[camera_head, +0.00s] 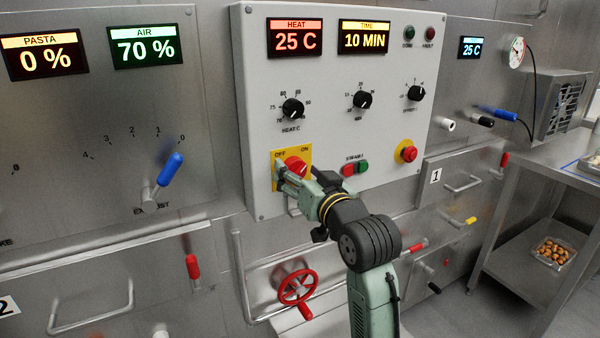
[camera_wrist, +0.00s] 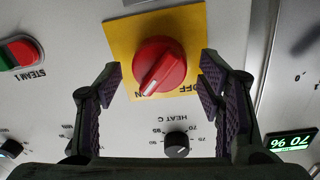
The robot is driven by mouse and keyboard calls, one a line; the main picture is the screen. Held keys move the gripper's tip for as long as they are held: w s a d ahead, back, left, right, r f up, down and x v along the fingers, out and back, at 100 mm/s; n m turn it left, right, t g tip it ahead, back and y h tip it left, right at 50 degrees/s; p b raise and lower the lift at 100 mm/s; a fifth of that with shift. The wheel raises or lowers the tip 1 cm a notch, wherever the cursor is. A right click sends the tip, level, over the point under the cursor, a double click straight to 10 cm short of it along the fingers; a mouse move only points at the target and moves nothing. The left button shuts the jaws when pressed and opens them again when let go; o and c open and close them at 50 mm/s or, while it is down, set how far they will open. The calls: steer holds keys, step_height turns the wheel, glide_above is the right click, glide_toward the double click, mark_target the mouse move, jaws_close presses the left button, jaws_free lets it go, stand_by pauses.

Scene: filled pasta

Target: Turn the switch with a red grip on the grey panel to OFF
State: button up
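The red-grip switch (camera_head: 296,165) sits on a yellow plate (camera_head: 278,156) low on the left of the grey panel (camera_head: 335,120). In the wrist view, the picture is turned over, and the red grip (camera_wrist: 160,62) shows between my fingers, its white mark pointing down-left toward ON. OFF is printed at the plate's lower right there. My gripper (camera_wrist: 161,85) is open, one finger on each side of the grip, with gaps to both. In the head view my gripper (camera_head: 288,181) partly covers the switch and the plate's lower part.
A black HEAT C knob (camera_head: 292,108) is above. A red handwheel (camera_head: 297,287) is below. A blue-handled lever (camera_head: 170,169) stands left.

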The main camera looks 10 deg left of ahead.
steer(key=c, duration=1.1)
steer(key=shift+o, duration=0.2)
steer(key=shift+f+n+b, duration=0.1)
steer(key=shift+n+b, duration=0.3)
steer(key=shift+s+a+f+n+y+b, duration=0.1)
steer(key=shift+n+y+b, duration=0.25)
steer(key=shift+n+b, duration=3.6)
steer(key=shift+a+f+n+y+b, duration=0.1)
steer(key=shift+n+y+b, duration=0.25)
steer(key=shift+n+b, duration=3.55)
steer(key=shift+n+p, duration=1.05)
steer(key=shift+n, duration=0.2)
